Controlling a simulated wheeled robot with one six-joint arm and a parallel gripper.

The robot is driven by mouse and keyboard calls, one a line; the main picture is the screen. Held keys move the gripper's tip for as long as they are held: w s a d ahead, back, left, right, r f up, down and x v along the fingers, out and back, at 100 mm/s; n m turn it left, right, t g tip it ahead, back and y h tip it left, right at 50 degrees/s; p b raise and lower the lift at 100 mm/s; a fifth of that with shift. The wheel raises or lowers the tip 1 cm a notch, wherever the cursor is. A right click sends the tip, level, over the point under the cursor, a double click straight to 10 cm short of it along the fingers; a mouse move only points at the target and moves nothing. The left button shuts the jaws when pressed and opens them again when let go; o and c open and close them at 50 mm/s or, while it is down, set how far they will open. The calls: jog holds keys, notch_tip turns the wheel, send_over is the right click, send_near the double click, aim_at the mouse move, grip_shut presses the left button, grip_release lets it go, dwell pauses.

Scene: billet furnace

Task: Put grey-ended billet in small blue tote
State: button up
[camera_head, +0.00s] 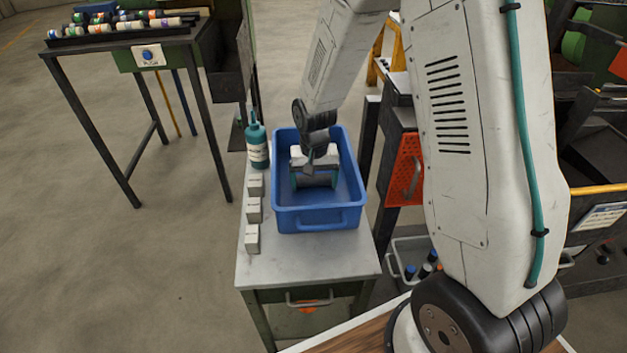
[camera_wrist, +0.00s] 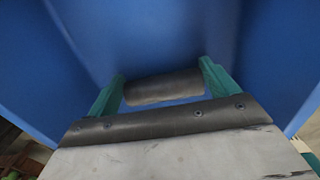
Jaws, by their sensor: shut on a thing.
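The small blue tote (camera_head: 322,219) stands on a grey-topped cabinet. My gripper (camera_head: 314,181) is down inside the tote. In the wrist view its two green fingers (camera_wrist: 163,88) are closed on the ends of a dark grey cylindrical billet (camera_wrist: 163,87). The billet lies crosswise between the fingers, also visible in the head view (camera_head: 316,181). The tote's blue inside (camera_wrist: 160,35) fills most of the wrist view. The billet's end faces are hidden by the fingers, so their colour does not show. I cannot tell whether the billet touches the tote floor.
A teal bottle (camera_head: 257,143) and three small pale blocks (camera_head: 254,210) stand left of the tote on the cabinet top (camera_head: 310,258). A table (camera_head: 110,42) at the upper left holds several billets with coloured ends. A grey bin (camera_head: 410,252) with bottles is at the lower right.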

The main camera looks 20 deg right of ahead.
jog(key=o, duration=1.3)
jog(key=shift+o, duration=0.2)
jog(key=s+r+n, duration=0.1)
jog(key=s+r, duration=0.2)
jog(key=r, duration=0.7)
jog(key=s+r, duration=0.4)
jog(key=r, duration=0.6)
jog(key=s+d+r+n, duration=0.1)
jog(key=s+r, duration=0.2)
jog(key=s, duration=0.7)
jog(key=s+d+r+n+t, duration=0.1)
jog(key=s+r, duration=0.3)
jog(key=s, duration=0.6)
jog(key=shift+s+r+n, duration=0.3)
jog(key=shift+s, duration=0.1)
